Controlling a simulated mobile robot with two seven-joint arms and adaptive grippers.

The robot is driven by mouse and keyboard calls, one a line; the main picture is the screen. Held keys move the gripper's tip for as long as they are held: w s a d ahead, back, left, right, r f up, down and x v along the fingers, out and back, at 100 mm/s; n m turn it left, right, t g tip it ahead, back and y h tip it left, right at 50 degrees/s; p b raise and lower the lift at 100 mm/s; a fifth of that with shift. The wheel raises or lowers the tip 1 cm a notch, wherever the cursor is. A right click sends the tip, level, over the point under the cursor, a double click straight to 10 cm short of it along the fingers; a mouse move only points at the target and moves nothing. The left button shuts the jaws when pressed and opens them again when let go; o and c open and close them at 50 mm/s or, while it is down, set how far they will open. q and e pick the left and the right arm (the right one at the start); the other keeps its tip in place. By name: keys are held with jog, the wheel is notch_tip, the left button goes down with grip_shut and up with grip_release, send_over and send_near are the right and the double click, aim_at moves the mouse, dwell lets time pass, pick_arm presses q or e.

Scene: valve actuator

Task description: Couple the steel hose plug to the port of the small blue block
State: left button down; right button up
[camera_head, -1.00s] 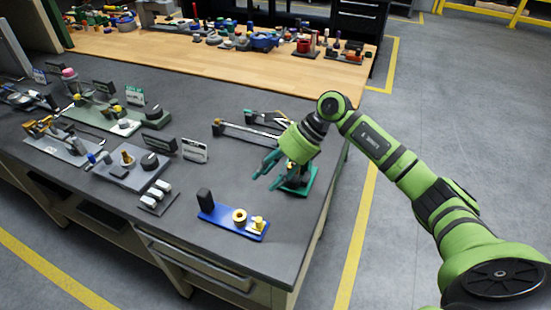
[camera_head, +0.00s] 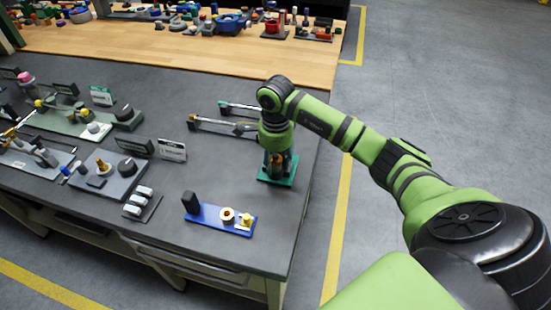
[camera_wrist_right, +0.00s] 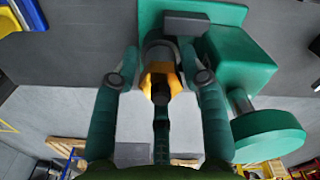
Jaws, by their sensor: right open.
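My right gripper (camera_head: 277,158) points down over a small green stand (camera_head: 266,180) near the table's right edge. In the right wrist view its teal fingers (camera_wrist_right: 158,72) are open on either side of an orange-and-dark part (camera_wrist_right: 161,80), apart from it as far as I can tell. A green block with a round green knob (camera_wrist_right: 268,134) stands beside the right finger. A blue plate (camera_head: 208,214) with a black block, a brass ring and a yellow fitting lies nearer the front edge. I cannot pick out the steel hose plug or its port for certain. My left gripper is out of view.
Two steel rods with dark ends (camera_head: 222,124) lie behind the gripper. The tabletop between the blue plate and green stand is clear.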

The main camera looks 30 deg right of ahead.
jog(key=shift+f, duration=0.15)
jog(key=c, duration=0.8)
grip_shut()
jog(key=shift+w, duration=0.1)
